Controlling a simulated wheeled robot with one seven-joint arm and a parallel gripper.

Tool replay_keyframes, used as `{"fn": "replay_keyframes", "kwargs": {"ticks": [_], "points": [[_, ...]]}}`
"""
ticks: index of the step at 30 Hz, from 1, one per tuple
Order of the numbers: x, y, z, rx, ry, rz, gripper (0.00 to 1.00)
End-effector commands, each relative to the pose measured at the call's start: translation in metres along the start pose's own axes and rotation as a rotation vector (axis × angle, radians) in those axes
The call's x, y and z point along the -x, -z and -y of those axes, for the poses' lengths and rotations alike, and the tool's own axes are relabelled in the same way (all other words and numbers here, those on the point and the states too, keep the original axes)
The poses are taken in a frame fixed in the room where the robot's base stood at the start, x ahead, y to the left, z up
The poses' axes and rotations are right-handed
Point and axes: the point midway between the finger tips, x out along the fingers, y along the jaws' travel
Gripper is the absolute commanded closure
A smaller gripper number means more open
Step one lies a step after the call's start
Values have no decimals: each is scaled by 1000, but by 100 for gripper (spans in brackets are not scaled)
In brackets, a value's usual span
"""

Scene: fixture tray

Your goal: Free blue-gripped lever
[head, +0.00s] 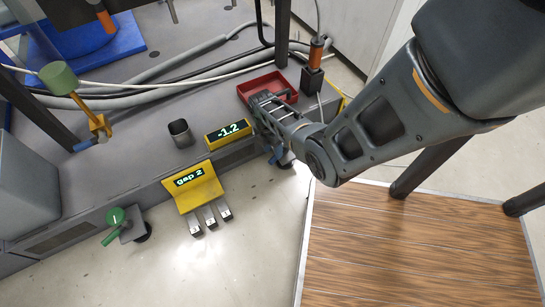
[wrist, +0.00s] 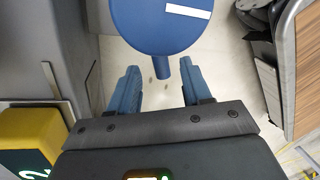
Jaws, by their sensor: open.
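The blue-gripped lever shows in the wrist view as a round blue knob (wrist: 150,32) with a white stripe and a short blue grip pointing toward me. My gripper (wrist: 162,70) is open. Its blue fingers stand on either side of the grip's end, with gaps visible on both sides. In the head view my gripper (head: 280,158) points down past the front edge of the grey bench, and my arm hides most of the lever there.
A yellow display reading -1.2 (head: 228,133) and a red tray (head: 267,85) are close to my arm. A yellow "gap 2" holder (head: 190,181) and a green-gripped lever (head: 115,216) are further left. A wooden platform (head: 420,240) lies at right.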

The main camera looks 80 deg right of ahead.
Motion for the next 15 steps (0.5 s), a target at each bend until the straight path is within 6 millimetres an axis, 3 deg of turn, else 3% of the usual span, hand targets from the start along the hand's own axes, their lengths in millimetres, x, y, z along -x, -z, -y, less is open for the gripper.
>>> {"fn": "replay_keyframes", "kwargs": {"ticks": [1, 6, 15], "points": [[-13, 0, -1, -1, 1, 0, 52], [-28, 0, -1, -1, 0, 0, 52], [-32, 0, 0, -1, -1, 1, 52]]}}
